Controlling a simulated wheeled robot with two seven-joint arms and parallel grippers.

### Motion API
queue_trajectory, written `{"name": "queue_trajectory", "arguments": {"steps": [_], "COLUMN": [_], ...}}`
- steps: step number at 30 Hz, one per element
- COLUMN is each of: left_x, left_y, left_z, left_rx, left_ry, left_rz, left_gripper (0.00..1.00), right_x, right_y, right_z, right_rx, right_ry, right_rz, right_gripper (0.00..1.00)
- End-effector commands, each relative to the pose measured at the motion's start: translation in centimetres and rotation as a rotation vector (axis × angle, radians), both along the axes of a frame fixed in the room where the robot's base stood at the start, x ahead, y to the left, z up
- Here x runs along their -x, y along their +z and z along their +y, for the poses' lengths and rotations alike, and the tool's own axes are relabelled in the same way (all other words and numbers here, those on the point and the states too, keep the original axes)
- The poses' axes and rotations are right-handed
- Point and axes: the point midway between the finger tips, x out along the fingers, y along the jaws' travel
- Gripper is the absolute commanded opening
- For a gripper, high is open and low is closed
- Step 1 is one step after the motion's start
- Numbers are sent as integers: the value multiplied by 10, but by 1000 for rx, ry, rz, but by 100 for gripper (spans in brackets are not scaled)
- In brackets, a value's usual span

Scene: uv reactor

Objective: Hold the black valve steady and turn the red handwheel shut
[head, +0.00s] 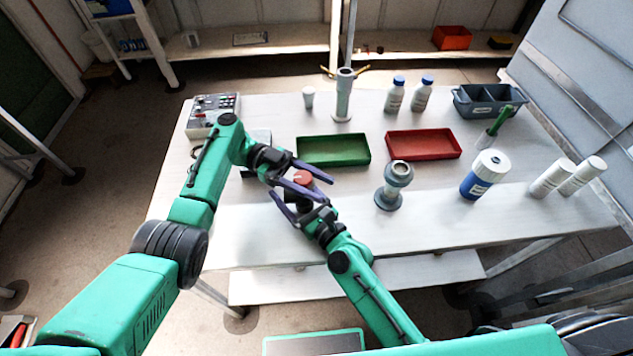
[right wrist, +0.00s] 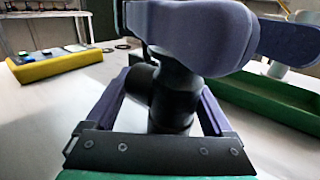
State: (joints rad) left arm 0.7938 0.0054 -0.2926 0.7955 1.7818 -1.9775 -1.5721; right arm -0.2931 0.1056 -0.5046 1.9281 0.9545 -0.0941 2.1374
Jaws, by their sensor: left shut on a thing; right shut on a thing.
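The red handwheel (head: 303,178) sits on top of the black valve (head: 296,194) near the table's front left. My left gripper (head: 325,186) comes in from the back left, its purple fingers shut around the handwheel. My right gripper (head: 296,206) reaches in from the front, low down, with its fingers on both sides of the valve body. In the right wrist view the dark valve body (right wrist: 172,98) stands upright between the right fingers. A left finger (right wrist: 190,35) covers its top there, so the handwheel is hidden in that view.
A green tray (head: 334,162) lies just behind the grippers, with a red tray (head: 423,155) beside it. A grey flanged fitting (head: 388,198) stands to the right. A control box (head: 203,131) sits at the back left. The table's front edge is close.

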Motion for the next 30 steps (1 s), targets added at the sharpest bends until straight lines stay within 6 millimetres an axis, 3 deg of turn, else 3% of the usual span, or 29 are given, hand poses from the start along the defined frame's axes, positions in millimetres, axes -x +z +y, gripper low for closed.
{"name": "queue_trajectory", "arguments": {"steps": [11, 12, 13, 14, 24, 30], "left_x": [1, 1, 1, 1, 0, 1], "left_y": [-1, -1, -1, -1, 2, 31], "left_z": [0, 0, 0, 0, 0, 0], "left_rx": [-3, -2, -2, -2, 0, 2], "left_ry": [-4, -4, -4, -4, -4, -5], "left_rz": [3, 3, 2, 2, 1, -3], "left_gripper": [0, 66, 77, 82, 82, 82], "right_x": [1, 1, 1, 1, 0, 0], "right_y": [0, 0, 0, -1, -1, -1], "right_z": [1, 1, 1, 1, 0, 0], "right_rx": [0, 0, 0, 0, 0, 0], "right_ry": [2, 2, 2, 2, 1, 1], "right_rz": [1, 1, 1, 1, 1, 2], "right_gripper": [12, 12, 12, 12, 12, 12]}}
